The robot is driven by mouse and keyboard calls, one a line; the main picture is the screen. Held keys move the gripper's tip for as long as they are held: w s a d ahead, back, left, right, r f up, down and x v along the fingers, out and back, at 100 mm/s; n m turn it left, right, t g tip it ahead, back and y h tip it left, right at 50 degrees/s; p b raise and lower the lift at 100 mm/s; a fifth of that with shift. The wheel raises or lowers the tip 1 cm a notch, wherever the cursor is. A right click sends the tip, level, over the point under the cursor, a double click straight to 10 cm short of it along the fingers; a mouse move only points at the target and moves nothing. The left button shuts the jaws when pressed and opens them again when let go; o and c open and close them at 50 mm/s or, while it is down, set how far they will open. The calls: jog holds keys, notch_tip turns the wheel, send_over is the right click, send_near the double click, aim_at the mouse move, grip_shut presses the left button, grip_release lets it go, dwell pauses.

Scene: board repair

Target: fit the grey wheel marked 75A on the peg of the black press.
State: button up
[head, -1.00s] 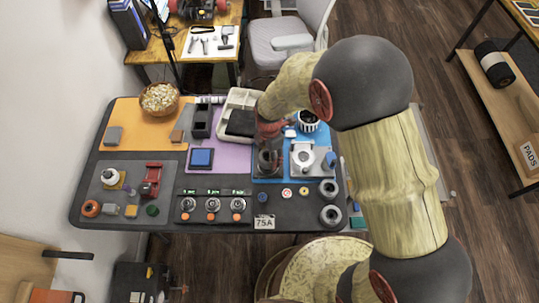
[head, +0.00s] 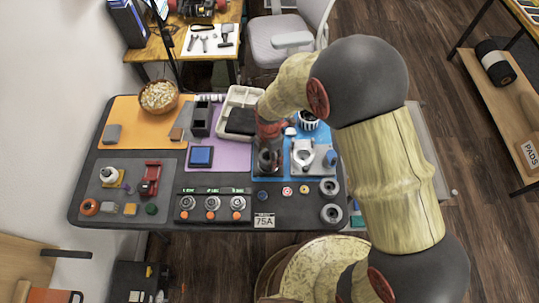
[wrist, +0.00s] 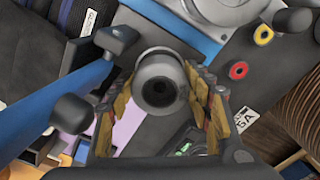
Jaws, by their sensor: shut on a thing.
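My gripper (wrist: 160,100) is shut on a grey wheel (wrist: 160,62) in the wrist view. The wheel is a thick ring with a dark centre, seen between the two yellow-brown finger pads. In the head view my gripper (head: 268,163) hangs over the left part of the blue mat, and the arm hides much of what lies below. The 75A card (head: 264,220) lies at the table's front edge; its end also shows in the wrist view (wrist: 246,120). I cannot make out the black press or its peg clearly, nor whether the wheel touches it. The wheel's marking is not readable.
Two more grey wheels (head: 330,213) lie at the table's front right. A light grey machine (head: 303,153) with a blue knob stands right of my gripper. Small coloured rings (head: 287,191) lie in front. A control panel (head: 212,205) with several knobs is at front left.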

jog(key=shift+f+b, duration=0.4)
jog(key=shift+f, duration=0.45)
dwell(0.5)
jog(key=shift+s+d+f, duration=0.15)
jog(key=shift+s+f, duration=0.3)
jog(key=shift+f, duration=0.1)
dwell(1.3)
jog(key=o, duration=1.3)
jog(key=shift+s, duration=0.1)
jog(key=shift+o, duration=0.7)
jog(key=shift+r, duration=0.1)
jog(key=shift+o, duration=0.6)
jog(key=shift+w+r+p, duration=0.25)
jog(key=shift+r+p, duration=0.1)
jog(key=shift+r, duration=0.15)
jog(key=shift+w+r+p, duration=0.25)
jog(key=shift+r+p, duration=0.1)
jog(key=shift+r, duration=0.1)
jog(key=shift+w+a+r+p, duration=0.15)
jog(key=shift+r+p, duration=0.2)
jog(key=shift+r, duration=0.25)
jog(key=shift+w+a+r+p, duration=0.1)
jog(key=shift+r+p, duration=0.25)
jog(key=shift+r, duration=0.25)
jog(key=shift+s+d+r+p, duration=0.1)
jog(key=shift+s+r+p, duration=0.1)
jog(key=shift+r+p, duration=1.15)
jog(key=shift+r, duration=0.35)
